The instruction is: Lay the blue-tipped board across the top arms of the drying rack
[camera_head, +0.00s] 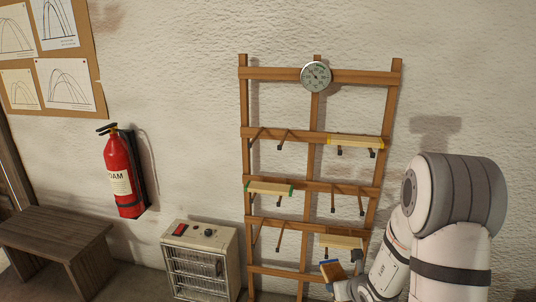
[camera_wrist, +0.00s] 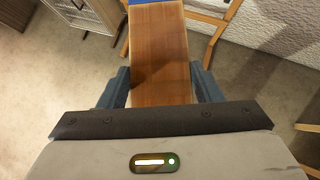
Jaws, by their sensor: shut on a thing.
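My gripper (camera_wrist: 161,82) is shut on the blue-tipped board (camera_wrist: 158,45), with a dark finger on each side of it. The board is brown, and its blue tip shows at the top edge of the wrist view; its near end is hidden by my gripper. In the head view the board (camera_head: 333,271) is low, in front of the right foot of the drying rack (camera_head: 243,100). The rack leans on the wall. Its top arms at left (camera_head: 282,141) are bare; a yellow-tipped board (camera_head: 355,141) lies on the top arms at right.
A green-tipped board (camera_head: 270,189) lies on middle-left arms. A pale board (camera_head: 341,241) lies on lower-right arms, close to my gripper. A dial gauge (camera_head: 316,77) is at the rack's top. A heater (camera_head: 200,262), bench (camera_head: 55,235) and fire extinguisher (camera_head: 122,175) are at left.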

